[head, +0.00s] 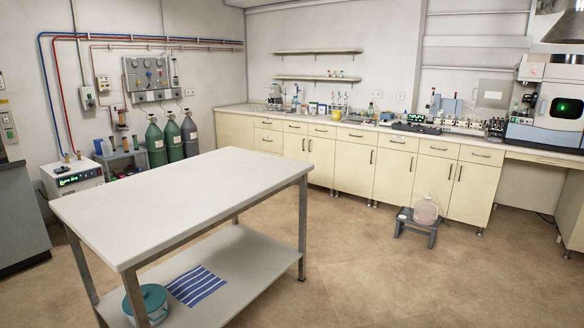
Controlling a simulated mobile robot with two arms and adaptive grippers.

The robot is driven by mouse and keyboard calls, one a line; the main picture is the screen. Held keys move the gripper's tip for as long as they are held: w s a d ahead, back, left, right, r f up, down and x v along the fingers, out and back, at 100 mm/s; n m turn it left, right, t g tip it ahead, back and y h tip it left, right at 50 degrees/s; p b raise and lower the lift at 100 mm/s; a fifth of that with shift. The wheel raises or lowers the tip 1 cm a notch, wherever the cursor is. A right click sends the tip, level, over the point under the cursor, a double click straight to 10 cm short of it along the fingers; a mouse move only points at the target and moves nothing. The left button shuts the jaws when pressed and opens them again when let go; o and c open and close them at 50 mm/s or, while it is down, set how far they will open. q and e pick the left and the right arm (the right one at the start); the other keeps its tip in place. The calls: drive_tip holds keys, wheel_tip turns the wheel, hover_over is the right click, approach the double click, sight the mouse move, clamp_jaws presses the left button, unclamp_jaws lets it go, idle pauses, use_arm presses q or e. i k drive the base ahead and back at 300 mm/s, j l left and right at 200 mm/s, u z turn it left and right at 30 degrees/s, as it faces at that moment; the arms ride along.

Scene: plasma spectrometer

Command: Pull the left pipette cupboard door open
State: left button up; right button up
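Cream base cupboards run along the back wall under a long worktop (300,119). Their doors come in pairs with dark upright handles, and all look shut. One pair has a left door (294,146) and a right door (320,160). A middle pair has a left door (352,168) and a right door (391,180). A third pair has a left door (431,182) and a right door (472,195). I cannot tell which pair is the pipette cupboard; no label is readable. Neither of my grippers is in view.
A white table (180,195) with a lower shelf stands in the left foreground, before the cupboards. A grey step stool (417,227) with a pinkish jug (426,210) stands before the third pair. Floor (370,260) right of the table is clear.

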sight(294, 145)
drive_tip(key=i+z, duration=0.2)
drive_tip(key=i, duration=0.4)
drive_tip(key=i+j+z, duration=0.1)
drive_tip(key=i+z, duration=0.15)
drive_tip(key=i, duration=0.35)
drive_tip(key=i+j+z, duration=0.2)
drive_tip(key=i, duration=0.35)
drive_tip(key=i+l+z, duration=0.2)
drive_tip(key=i, duration=1)
drive_tip(key=i+l+z, duration=0.25)
drive_tip(key=i, duration=0.9)
drive_tip(key=j, duration=0.1)
